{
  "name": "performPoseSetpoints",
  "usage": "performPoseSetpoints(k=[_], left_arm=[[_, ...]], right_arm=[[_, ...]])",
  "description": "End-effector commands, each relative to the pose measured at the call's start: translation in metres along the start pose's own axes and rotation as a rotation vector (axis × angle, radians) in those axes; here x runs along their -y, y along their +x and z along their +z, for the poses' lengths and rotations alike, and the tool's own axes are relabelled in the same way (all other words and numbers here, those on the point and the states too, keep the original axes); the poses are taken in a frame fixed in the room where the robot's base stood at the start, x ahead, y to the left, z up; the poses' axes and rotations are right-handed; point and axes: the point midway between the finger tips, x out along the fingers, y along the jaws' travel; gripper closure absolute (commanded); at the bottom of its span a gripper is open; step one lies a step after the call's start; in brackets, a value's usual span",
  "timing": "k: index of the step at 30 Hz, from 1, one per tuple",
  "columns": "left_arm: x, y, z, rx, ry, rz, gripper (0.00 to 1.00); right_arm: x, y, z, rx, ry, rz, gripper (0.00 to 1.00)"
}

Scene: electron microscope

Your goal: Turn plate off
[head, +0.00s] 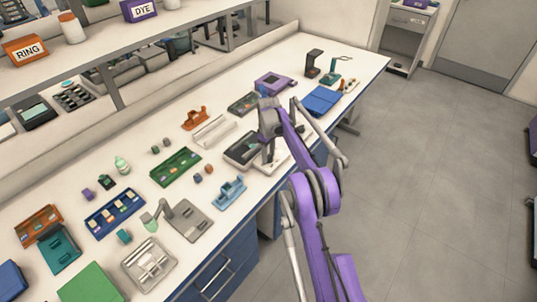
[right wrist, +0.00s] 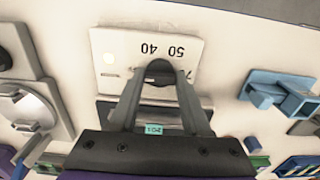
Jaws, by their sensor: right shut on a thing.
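The hot plate (head: 240,148) has a dark top and a pale front panel; it stands near the front edge of the bench in the head view. A dark round knob (right wrist: 160,68) sits on this panel. My right gripper (right wrist: 160,84) is shut on the knob, with a finger on each side. The fingers hide part of the dial marks. My left gripper is not in view.
A white tray (head: 214,131), a purple device (head: 275,84) and a blue case (head: 321,101) are nearby. Shelves run along the back; the floor at right is clear.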

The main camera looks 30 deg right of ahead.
Motion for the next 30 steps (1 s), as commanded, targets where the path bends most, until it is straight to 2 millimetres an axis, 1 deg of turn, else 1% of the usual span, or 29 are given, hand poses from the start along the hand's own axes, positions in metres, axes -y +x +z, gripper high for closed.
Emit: performPoseSetpoints(k=[4,5,6,9,17,20,23,30], left_arm=[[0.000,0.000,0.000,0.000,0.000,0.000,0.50],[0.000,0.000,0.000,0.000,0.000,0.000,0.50],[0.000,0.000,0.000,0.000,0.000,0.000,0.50],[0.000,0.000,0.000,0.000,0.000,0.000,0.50],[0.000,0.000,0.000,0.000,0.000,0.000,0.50],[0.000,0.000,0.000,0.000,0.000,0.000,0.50],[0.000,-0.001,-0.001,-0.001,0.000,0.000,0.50],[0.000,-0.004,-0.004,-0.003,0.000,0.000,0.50]], right_arm=[[0.000,-0.001,0.000,-0.001,-0.001,0.001,1.00],[0.000,-0.001,0.000,-0.001,-0.001,0.001,0.47],[0.000,0.000,0.000,-0.001,-0.001,0.001,0.40],[0.000,0.000,0.000,-0.001,-0.001,0.001,0.22],[0.000,0.000,0.000,0.000,0.000,0.000,0.22],[0.000,-0.005,0.000,0.000,0.000,0.000,0.22],[0.000,-0.018,0.000,0.000,0.000,0.000,0.22],[0.000,-0.067,0.000,-0.001,0.000,0.001,0.22]])
